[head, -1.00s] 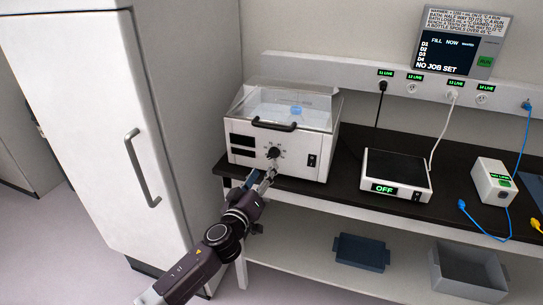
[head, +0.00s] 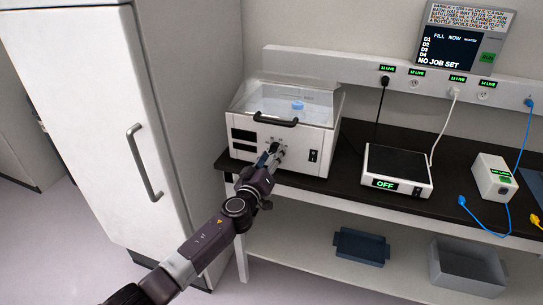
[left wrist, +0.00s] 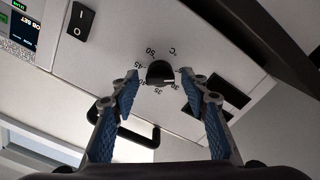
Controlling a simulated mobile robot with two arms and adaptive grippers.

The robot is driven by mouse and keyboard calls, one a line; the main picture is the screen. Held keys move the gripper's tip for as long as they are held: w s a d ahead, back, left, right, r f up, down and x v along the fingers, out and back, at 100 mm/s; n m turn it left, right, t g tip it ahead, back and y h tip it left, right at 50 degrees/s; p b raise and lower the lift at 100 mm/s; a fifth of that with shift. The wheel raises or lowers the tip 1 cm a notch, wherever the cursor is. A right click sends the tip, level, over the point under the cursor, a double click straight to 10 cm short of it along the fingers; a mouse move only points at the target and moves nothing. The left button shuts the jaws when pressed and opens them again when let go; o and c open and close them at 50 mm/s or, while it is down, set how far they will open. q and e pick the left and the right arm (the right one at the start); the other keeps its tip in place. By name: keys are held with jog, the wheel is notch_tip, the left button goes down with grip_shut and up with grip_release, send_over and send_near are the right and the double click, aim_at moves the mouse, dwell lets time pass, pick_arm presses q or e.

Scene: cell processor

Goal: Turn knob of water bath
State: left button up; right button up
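The water bath (head: 243,136) is a white box with a clear lid, standing at the left end of the black bench. Its black knob (left wrist: 159,72) sits on a printed dial with numbers and °C in the left wrist view. In the head view the knob (head: 275,147) is partly covered by my gripper. My left gripper (head: 272,157) is at the front panel. Its two blue-padded fingers, seen in the left wrist view (left wrist: 160,82), are spread on either side of the knob, with gaps showing. My right gripper is not in view.
A black lid handle (head: 276,118) is above the knob and a rocker switch (head: 313,155) is to its right. A bottle with a blue cap (head: 298,106) stands inside the bath. A flat device reading OFF (head: 397,172) is further right. A tall white cabinet (head: 75,120) stands left.

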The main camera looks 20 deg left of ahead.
pick_arm(q)
jog(key=c, duration=0.9)
jog(key=shift+c, duration=0.2)
